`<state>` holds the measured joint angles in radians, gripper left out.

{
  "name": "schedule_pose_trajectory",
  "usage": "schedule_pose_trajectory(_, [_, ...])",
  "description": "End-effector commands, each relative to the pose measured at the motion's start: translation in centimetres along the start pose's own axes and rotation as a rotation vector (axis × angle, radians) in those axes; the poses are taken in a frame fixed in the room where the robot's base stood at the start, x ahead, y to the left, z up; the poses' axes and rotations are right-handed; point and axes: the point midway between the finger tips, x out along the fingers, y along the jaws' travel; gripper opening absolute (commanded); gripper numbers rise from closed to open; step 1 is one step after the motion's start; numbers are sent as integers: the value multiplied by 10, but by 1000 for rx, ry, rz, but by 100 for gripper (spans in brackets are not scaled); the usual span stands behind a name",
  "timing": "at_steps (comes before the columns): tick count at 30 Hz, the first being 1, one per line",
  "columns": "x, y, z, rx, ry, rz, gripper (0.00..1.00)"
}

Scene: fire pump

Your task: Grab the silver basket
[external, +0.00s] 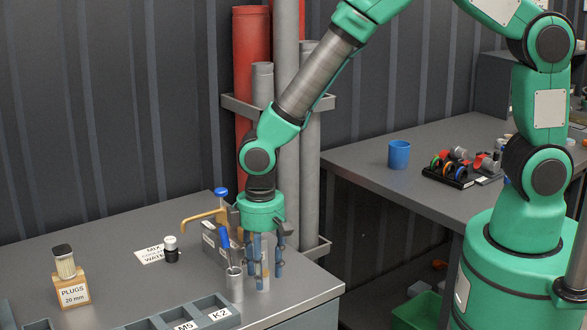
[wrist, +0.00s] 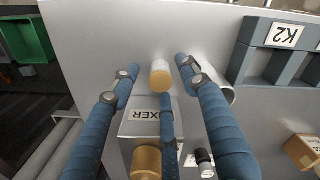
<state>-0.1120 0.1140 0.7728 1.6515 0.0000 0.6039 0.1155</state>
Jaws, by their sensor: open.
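In the wrist view the silver cylinder (wrist: 228,93) is partly hidden behind the right-hand finger. My gripper (external: 264,268) points down with its blue fingers spread, just right of the cylinder. In the wrist view my gripper (wrist: 160,90) is open, with a small tan-topped piece (wrist: 160,74) between the fingers. I cannot tell whether any finger touches the cylinder.
A grey mixer box (external: 215,243) with a tan lever stands behind the gripper. A tray marked K2 (external: 213,309) lies left of the cylinder. The bench's right edge is close.

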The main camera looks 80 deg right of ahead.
Motion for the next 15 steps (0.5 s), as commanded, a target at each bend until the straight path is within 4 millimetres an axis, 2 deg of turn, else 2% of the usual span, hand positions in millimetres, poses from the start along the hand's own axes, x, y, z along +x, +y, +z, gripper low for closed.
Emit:
schedule_pose_trajectory(4, [14, 0, 0, 0, 0, 0, 45])
schedule_pose_trajectory(15, [15, 0, 0, 0, 1, 0, 45])
